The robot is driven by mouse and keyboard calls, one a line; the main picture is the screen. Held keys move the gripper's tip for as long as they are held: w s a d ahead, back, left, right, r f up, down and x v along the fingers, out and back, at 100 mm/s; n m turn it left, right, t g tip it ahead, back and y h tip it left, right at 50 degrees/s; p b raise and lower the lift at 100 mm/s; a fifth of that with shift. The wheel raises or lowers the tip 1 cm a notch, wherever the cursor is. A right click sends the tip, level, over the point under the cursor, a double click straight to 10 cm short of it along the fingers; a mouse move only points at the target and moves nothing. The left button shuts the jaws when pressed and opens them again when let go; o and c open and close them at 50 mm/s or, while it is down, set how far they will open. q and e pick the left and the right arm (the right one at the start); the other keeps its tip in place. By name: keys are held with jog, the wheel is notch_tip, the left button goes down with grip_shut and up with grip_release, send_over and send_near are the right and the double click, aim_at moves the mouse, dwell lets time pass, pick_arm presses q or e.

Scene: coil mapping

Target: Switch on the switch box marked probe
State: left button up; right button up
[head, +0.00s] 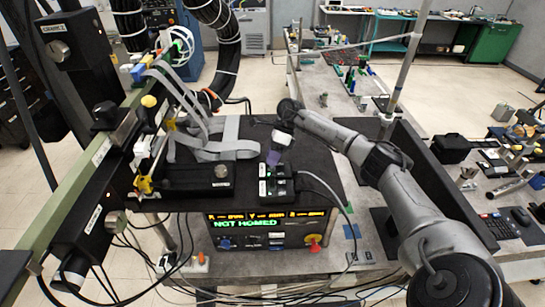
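A small black switch box (276,188) with small lit green and white marks sits on the black top of the control unit. Its label is too small to read, so I cannot tell whether it is the one marked probe. My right gripper (273,160) hangs just above the far end of this box, pointing down. I cannot tell whether it touches the box, and its fingers are too small to show a gap. My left gripper is not in view.
The control unit's front panel (268,229) reads "NOT HOMED" and has a red knob (313,241). Grey ribbon cables (205,140) and a green rail (75,205) stand left of the box. A cluttered bench lies at right.

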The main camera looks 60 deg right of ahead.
jog(key=shift+d+r, duration=0.15)
jog(key=shift+r, duration=0.05)
jog(key=b+v, duration=0.1)
jog(key=v, duration=1.2)
jog(key=shift+b, duration=0.4)
jog(key=shift+s+d+r, duration=0.1)
